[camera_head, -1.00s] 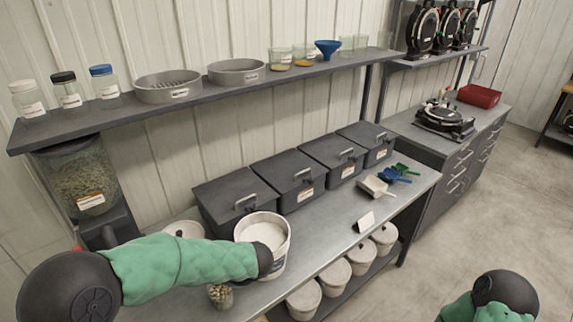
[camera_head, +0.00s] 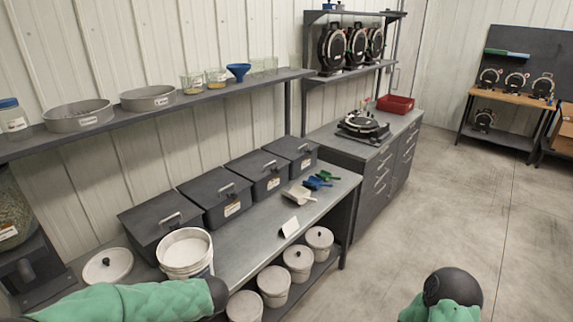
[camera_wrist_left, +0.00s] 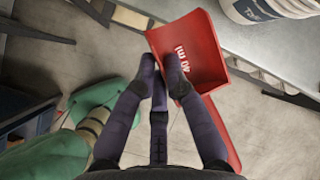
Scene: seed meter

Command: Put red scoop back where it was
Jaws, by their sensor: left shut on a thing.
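My left gripper (camera_wrist_left: 165,78) is shut on the red scoop (camera_wrist_left: 190,45) in the left wrist view. The scoop shows white lettering, and its handle extends down and to the right past the fingers. In the head view my left forearm enters at the lower left, but the left gripper and red scoop are out of sight. A white scoop (camera_head: 298,196), a blue scoop (camera_head: 317,184) and a green scoop (camera_head: 328,175) lie together on the metal bench (camera_head: 250,240). Only part of my right arm shows at the lower right, and its gripper is out of view.
A white bucket (camera_head: 186,252) stands open on the bench beside my left arm. Several black lidded bins (camera_head: 160,220) line the wall, with a white card (camera_head: 290,227) in front. Lidded white pails (camera_head: 273,283) stand below. The floor to the right is clear.

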